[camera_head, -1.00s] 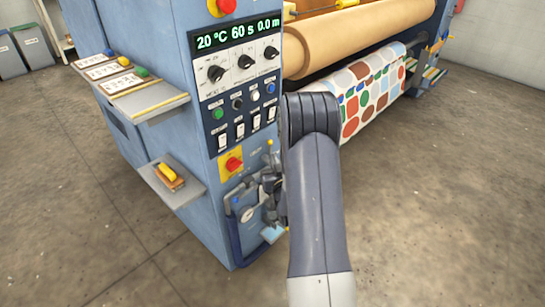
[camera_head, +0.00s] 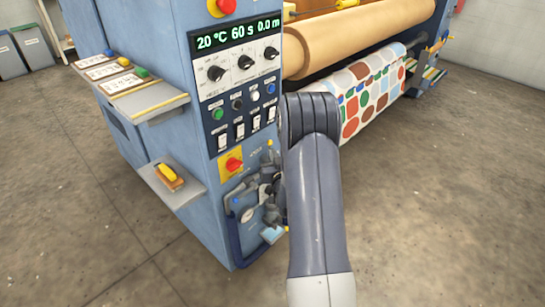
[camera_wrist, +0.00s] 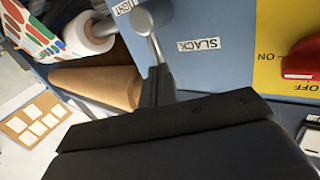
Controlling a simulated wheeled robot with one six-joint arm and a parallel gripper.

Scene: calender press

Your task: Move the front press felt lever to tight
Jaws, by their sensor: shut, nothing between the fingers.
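The felt lever (camera_wrist: 157,50) shows in the wrist view as a thin grey metal rod running from a round grey boss (camera_wrist: 141,20) on a blue panel. A SLACK label (camera_wrist: 198,45) lies to its right, and a partly cut-off label (camera_wrist: 124,6), apparently TIGHT, lies to its upper left. My gripper (camera_wrist: 158,76) is shut, its dark fingers at the rod's free end. Whether they touch it I cannot tell. In the head view, my wrist partly hides the lower panel (camera_head: 237,222), and the lever cannot be made out there.
A red switch on a yellow plate (camera_head: 232,163) sits just above the lower panel. A shelf with a yellow-handled tool (camera_head: 170,175) juts out at left. A large tan roller (camera_head: 350,40) and patterned fabric (camera_head: 372,95) lie behind my arm. The floor in front is clear.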

